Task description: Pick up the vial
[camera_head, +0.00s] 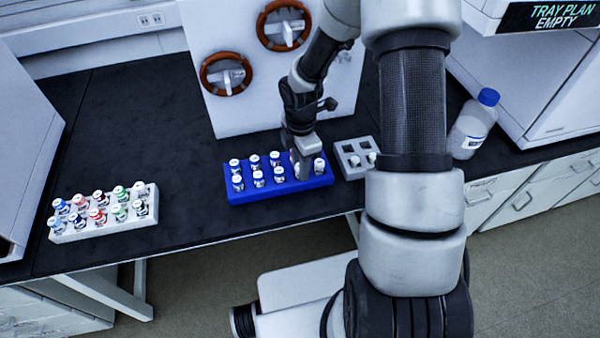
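A blue rack (277,190) holds several upright white-capped vials, one of them a front vial (258,180), near the front edge of the black bench. My gripper (303,165) points down at the right part of this rack, among its vials. One vial (319,167) stands just right of the gripper at the rack's right end. The fingers are small and partly merge with the rack and vials, so I cannot tell whether they are open or hold a vial. The gripper may hide a vial behind it.
A grey rack (350,172) with open square holes stands close right of the blue rack, partly behind my arm. A white rack (104,231) of colour-capped vials is at left. A blue-capped bottle (470,130) stands right. A white panel with red-brown rings (226,75) rises behind.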

